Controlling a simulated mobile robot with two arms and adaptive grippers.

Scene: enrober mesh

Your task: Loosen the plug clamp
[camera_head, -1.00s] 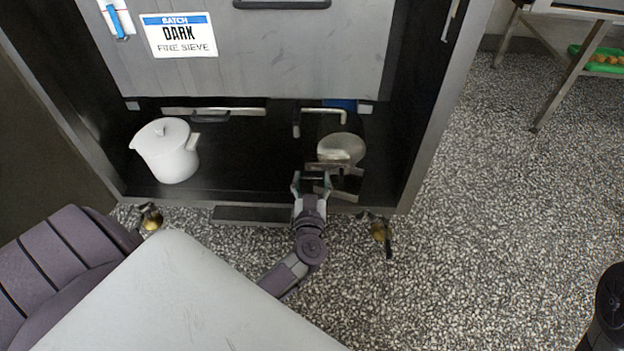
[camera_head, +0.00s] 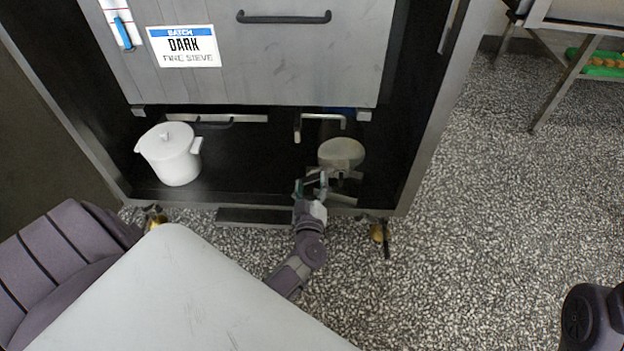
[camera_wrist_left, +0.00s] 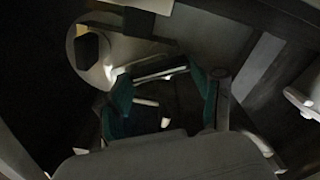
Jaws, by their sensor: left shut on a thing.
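A round pale plug (camera_head: 341,152) sits inside the open lower bay of the dark cabinet, right of its middle. It also shows in the left wrist view as a pale disc with a dark knob (camera_wrist_left: 92,47). My left gripper (camera_head: 312,184) is just in front of and below the plug, its fingers shut on a thin metal part of the plug clamp (camera_wrist_left: 160,74). The teal fingertips stand on either side of this part in the left wrist view. The gripper and shadow hide much of the clamp. My right gripper is out of view.
A white lidded pot (camera_head: 172,155) stands at the left of the bay. A bent metal pipe (camera_head: 320,117) hangs above the plug. The grey panel (camera_head: 260,65) overhangs the bay, and the cabinet's frame post (camera_head: 432,120) bounds it at right. Speckled floor lies open at right.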

